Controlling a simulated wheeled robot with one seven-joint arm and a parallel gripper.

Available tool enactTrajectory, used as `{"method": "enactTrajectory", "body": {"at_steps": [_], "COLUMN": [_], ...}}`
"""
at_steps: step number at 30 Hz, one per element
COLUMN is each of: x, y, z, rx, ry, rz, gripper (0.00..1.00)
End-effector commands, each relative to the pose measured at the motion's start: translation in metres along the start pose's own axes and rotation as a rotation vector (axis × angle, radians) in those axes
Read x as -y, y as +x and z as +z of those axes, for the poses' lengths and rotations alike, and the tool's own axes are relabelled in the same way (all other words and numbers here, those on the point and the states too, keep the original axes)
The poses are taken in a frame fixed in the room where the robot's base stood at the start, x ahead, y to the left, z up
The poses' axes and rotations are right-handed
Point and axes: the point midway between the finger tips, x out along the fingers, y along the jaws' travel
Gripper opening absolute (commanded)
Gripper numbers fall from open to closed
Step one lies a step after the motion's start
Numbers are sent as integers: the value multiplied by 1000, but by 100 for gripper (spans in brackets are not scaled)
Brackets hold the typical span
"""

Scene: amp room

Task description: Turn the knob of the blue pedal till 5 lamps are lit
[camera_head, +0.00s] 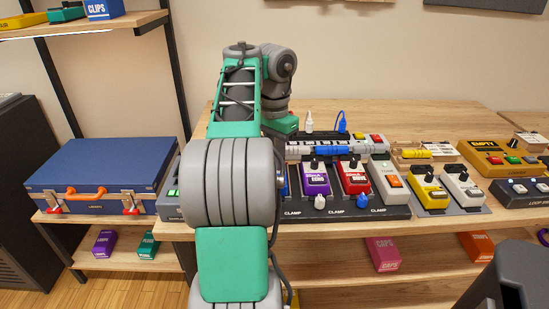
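A black pedalboard (345,212) lies on the wooden bench and holds a purple pedal (316,184) and a red pedal (354,182), each with a black knob. A narrow blue strip (293,181) shows left of the purple pedal, at the edge of my arm. It may be part of the blue pedal, whose knob is hidden. No row of lamps can be read, so I cannot tell how many are lit. My arm stands in front of this area. My gripper is out of sight behind the arm's own links.
A blue case (105,165) stands on the left. Right of the red pedal are a grey pedal (386,180), a yellow pedal (430,190) and an orange box (495,158). A white bottle (309,123) stands behind. A pink box (383,253) is on the lower shelf.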

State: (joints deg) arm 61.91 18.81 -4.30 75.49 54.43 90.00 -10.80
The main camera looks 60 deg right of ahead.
Motion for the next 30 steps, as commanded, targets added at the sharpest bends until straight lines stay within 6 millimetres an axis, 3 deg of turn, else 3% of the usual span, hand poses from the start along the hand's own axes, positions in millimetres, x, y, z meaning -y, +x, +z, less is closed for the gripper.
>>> {"method": "enactTrajectory", "body": {"at_steps": [15, 30], "x": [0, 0], "y": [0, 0], "z": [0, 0], "rx": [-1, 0], "ry": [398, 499], "rz": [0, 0], "gripper": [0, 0]}}
